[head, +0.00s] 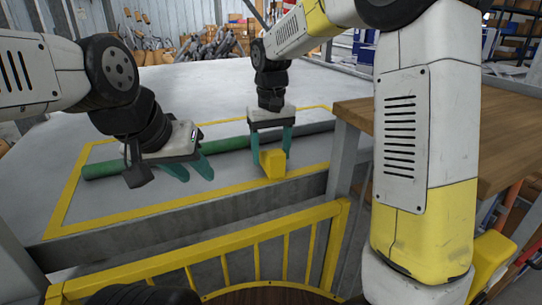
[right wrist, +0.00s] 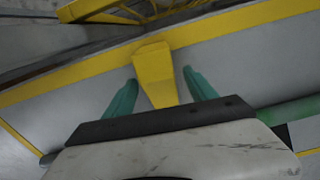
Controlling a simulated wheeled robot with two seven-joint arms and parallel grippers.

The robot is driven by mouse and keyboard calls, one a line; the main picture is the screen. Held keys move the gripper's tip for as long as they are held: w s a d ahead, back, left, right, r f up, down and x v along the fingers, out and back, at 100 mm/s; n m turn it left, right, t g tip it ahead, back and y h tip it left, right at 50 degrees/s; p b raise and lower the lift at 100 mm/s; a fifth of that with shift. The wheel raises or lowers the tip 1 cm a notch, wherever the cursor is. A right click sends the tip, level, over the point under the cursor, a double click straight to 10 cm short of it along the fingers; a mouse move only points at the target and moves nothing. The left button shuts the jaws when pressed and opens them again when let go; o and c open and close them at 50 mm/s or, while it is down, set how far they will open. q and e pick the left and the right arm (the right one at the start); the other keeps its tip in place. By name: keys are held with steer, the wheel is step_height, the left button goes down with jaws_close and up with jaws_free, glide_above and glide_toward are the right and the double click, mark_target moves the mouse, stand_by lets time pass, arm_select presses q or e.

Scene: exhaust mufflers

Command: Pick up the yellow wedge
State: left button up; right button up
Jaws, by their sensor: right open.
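The yellow wedge (head: 272,163) sits on the grey table at the yellow border line, near the table's front edge. In the right wrist view the wedge (right wrist: 154,72) lies between the two green fingers. My right gripper (head: 271,155) is open, pointing down, with a finger on either side of the wedge; gaps show between wedge and fingers in the wrist view (right wrist: 160,82). My left gripper (head: 196,176) hangs over the left part of the table, its green fingers apart with nothing between them.
A green pipe (head: 105,169) lies across the table behind the wedge, passing behind both grippers. A yellow railing (head: 200,252) stands in front of the table edge. A wooden-topped bench (head: 500,130) is at the right. The rear table surface is clear.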

steer(key=shift+f, duration=0.75)
jaws_close()
steer(key=shift+r, duration=0.2)
